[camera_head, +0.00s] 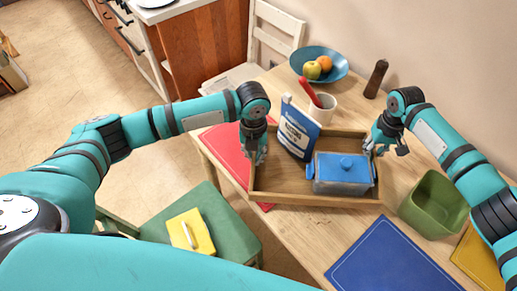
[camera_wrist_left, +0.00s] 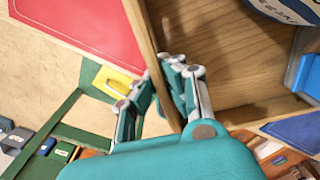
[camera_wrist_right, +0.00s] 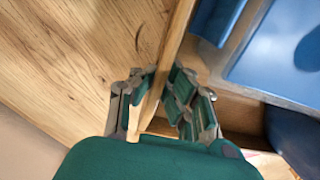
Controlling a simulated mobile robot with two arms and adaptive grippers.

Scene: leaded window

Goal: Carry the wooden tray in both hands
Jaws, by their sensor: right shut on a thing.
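The wooden tray (camera_head: 315,199) lies on the table and holds several things. My left gripper (camera_head: 256,153) is at its left end wall; in the left wrist view its fingers (camera_wrist_left: 163,85) straddle that wall and appear closed on it. My right gripper (camera_head: 385,146) is at the right end; in the right wrist view its fingers (camera_wrist_right: 158,85) are shut on the end wall. Inside the tray are a blue-and-white carton (camera_head: 297,133), a grey pot with a blue lid (camera_head: 343,173) and a white cup (camera_head: 321,109) with a red-handled utensil. The cup's base is hidden.
A green bin (camera_head: 434,205) stands close to the tray's right end. Red (camera_head: 226,150) and blue (camera_head: 385,258) mats lie on the table. A fruit bowl (camera_head: 335,65) and pepper mill (camera_head: 375,79) are behind. A green chair (camera_head: 214,222) with a yellow item stands front left.

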